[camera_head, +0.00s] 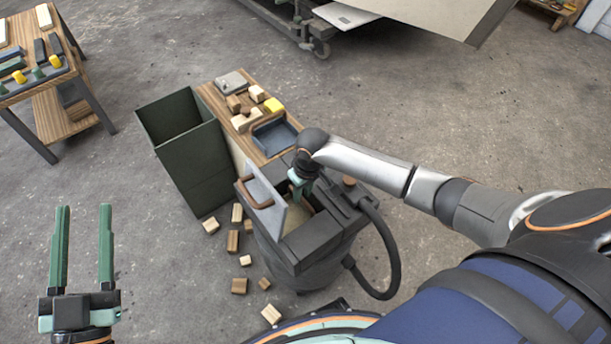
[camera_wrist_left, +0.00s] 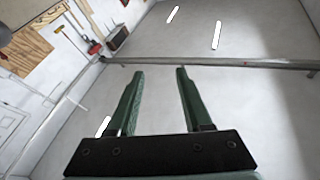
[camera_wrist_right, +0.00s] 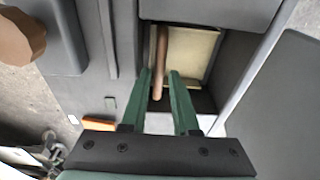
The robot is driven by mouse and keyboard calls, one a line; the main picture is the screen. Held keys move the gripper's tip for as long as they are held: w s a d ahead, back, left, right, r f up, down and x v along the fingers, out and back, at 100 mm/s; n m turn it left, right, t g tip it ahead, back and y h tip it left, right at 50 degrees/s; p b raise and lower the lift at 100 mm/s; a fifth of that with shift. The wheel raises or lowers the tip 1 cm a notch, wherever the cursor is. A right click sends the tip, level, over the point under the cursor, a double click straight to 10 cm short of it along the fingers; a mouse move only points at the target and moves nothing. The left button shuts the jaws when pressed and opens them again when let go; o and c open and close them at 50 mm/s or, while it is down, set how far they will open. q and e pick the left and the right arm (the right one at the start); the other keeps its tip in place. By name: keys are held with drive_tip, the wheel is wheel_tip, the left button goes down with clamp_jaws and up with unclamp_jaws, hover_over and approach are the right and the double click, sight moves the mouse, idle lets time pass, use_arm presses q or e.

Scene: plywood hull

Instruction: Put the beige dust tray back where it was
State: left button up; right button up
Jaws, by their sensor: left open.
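The beige dust tray (camera_wrist_right: 196,48) sits inside the dark opening of a grey machine in the right wrist view. Its brown bar handle (camera_wrist_right: 160,45) runs along the tray's left side in that view. My right gripper (camera_wrist_right: 160,74) reaches into the opening, with its fingers partly closed on the handle. In the head view the right gripper (camera_head: 297,183) is at the machine's opening, and my arm hides part of it. My left gripper (camera_head: 84,208) is open and empty above the floor at the lower left; its open fingers also show in the left wrist view (camera_wrist_left: 159,72).
A grey-blue lid with a brown handle (camera_head: 262,190) stands open beside the opening. A black hose (camera_head: 390,255) curves at the machine's right. A dark green bin (camera_head: 190,155) and a wooden bench top (camera_head: 222,100) stand behind. Wooden blocks (camera_head: 233,241) lie on the floor.

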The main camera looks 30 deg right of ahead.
drive_tip(key=r, duration=0.2)
drive_tip(key=r+p, duration=0.2)
drive_tip(key=r, duration=0.1)
drive_tip(key=shift+s+d+r, duration=0.15)
drive_tip(key=shift+s+r, duration=0.15)
drive_tip(key=shift+r, duration=0.05)
use_arm(q)
drive_tip(key=s+f+n+g+y, duration=0.1)
drive_tip(key=f+g, duration=0.2)
drive_tip(key=f, duration=0.5)
drive_tip(key=s+f+n+g+y+p, duration=0.1)
drive_tip(key=s+f+g, duration=0.1)
drive_tip(key=f+g, duration=0.2)
drive_tip(key=s+f+n+g+y+p, duration=0.1)
drive_tip(key=s+f+n+g+y, duration=0.1)
drive_tip(key=f, duration=0.9)
drive_tip(key=shift+s+a+f+g, duration=0.25)
drive_tip(key=shift+a+f+g, duration=0.05)
drive_tip(key=shift+g, duration=0.4)
use_arm(e)
drive_tip(key=r, duration=0.5)
drive_tip(key=shift+s+d+r, duration=0.15)
drive_tip(key=shift+s, duration=0.2)
